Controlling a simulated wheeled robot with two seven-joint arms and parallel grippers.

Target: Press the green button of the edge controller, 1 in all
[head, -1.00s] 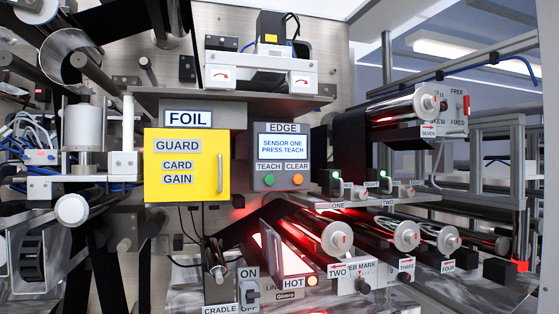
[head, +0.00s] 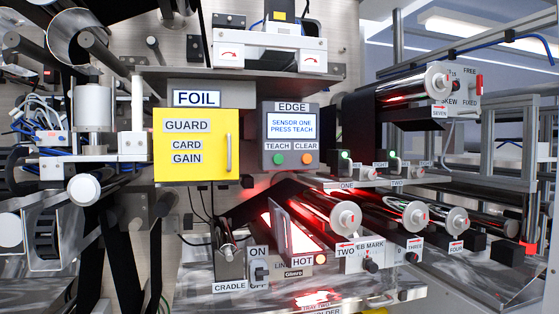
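The edge controller (head: 290,135) is a grey box labelled EDGE, right of the yellow guard panel. Its screen (head: 291,125) reads "SENSOR ONE PRESS TEACH". The green button (head: 278,159) sits under the TEACH label, at the lower left of the box. An orange button (head: 306,158) sits beside it under CLEAR. Nothing covers either button. Neither of my grippers shows in the head view.
The yellow guard box (head: 192,145) with a vertical handle stands left of the controller. A shelf (head: 240,86) runs above the controller. The space directly before the controller looks clear.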

